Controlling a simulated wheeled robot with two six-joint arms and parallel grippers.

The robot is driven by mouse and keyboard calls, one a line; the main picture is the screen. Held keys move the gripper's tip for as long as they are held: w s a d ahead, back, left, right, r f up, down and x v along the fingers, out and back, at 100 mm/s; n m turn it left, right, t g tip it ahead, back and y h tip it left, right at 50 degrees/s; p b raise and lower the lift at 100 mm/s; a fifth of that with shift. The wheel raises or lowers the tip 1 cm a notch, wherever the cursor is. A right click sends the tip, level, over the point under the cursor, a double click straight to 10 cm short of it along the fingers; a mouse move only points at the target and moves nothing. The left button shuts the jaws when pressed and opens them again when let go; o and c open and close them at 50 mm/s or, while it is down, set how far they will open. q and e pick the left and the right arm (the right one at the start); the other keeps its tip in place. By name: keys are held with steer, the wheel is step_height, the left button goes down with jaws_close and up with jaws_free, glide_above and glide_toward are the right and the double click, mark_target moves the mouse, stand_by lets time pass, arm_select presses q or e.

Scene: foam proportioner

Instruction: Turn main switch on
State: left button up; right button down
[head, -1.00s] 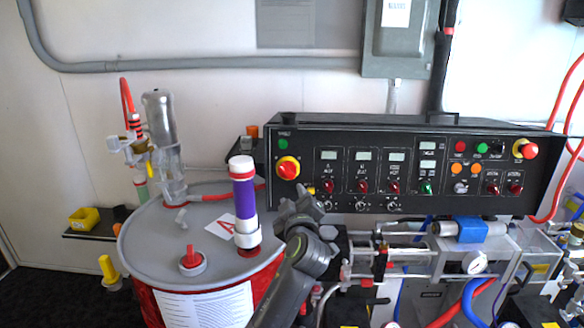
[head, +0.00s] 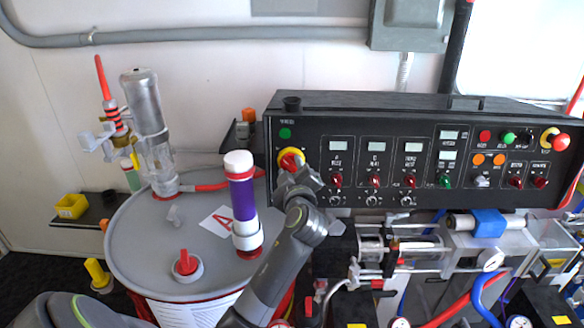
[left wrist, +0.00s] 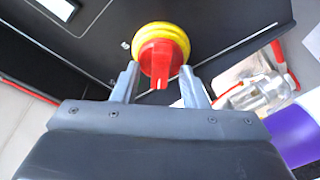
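The main switch (head: 290,160) is a red rotary knob on a yellow round base at the left end of the black control panel (head: 230,300). My left gripper (head: 286,170) is right in front of it and hides its lower part in the head view. In the left wrist view the red knob (left wrist: 160,60) sits between and just beyond the two fingertips of my left gripper (left wrist: 160,88). The fingers are open, one on each side of the knob handle, and I see no clear contact. My right gripper is not in view.
A grey-topped drum (head: 140,245) with a purple and white cylinder (head: 243,205) stands left of my left arm. Small knobs and displays (head: 376,147) fill the panel to the right. Hoses and a pump assembly (head: 400,247) lie below it.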

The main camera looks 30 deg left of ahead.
arm_select(q)
steer(key=shift+c, duration=1.1)
jaws_close()
